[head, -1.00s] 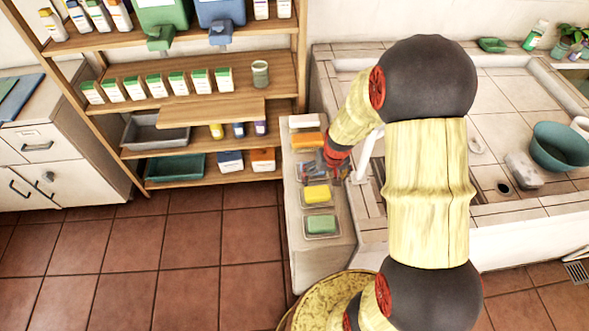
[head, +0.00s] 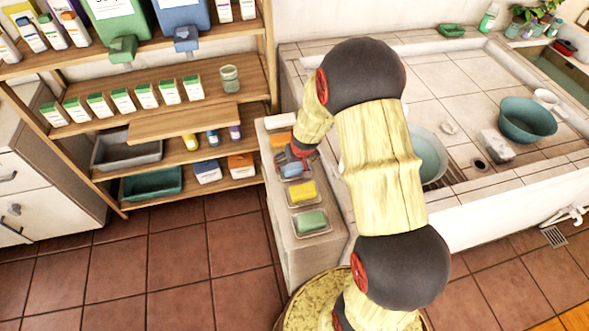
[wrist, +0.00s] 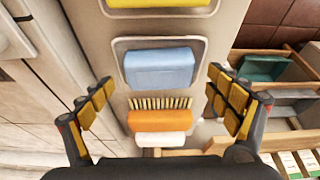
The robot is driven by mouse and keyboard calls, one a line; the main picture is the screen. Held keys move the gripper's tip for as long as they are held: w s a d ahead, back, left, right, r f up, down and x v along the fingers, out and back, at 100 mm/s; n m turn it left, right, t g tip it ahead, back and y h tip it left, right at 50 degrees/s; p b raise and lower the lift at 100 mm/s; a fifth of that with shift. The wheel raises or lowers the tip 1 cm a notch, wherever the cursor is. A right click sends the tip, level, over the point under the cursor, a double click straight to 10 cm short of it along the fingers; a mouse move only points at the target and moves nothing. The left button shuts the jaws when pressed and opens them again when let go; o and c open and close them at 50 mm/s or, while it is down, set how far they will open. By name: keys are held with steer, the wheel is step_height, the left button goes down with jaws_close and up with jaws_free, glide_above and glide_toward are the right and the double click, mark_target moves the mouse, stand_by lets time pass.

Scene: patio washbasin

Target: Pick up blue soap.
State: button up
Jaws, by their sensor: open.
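The blue soap (wrist: 158,67) is a pale blue block lying in a shallow clear dish (wrist: 120,46) on a narrow counter, and it shows in full in the wrist view. In the head view a small part of the blue soap (head: 290,169) shows next to my gripper (head: 297,156). In the wrist view my gripper (wrist: 163,103) is open and empty, with one finger on each side of the row. The blue soap lies between and just beyond the fingertips, and I see no contact.
A yellow soap (head: 302,191) and a green soap (head: 311,221) sit in dishes nearer the counter's front. An orange brush (wrist: 158,121) and a white bar (wrist: 163,140) lie on the other side. Wooden shelves (head: 190,116) stand left, a tiled basin (head: 455,95) right.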

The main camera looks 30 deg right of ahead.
steer(key=shift+x, duration=1.2)
steer(key=c, duration=1.4)
steer(key=shift+o, duration=0.2)
steer(key=shift+r, duration=0.15)
steer(key=shift+r, duration=0.5)
step_height(320, 180, up, 3)
steer(key=shift+f+p, duration=0.25)
steer(key=shift+p, duration=0.6)
steer(key=s+d+r, duration=0.4)
steer(key=s+r, duration=0.5)
steer(key=s, duration=0.4)
steer(key=shift+s+r, duration=0.15)
steer(key=shift+s, duration=0.1)
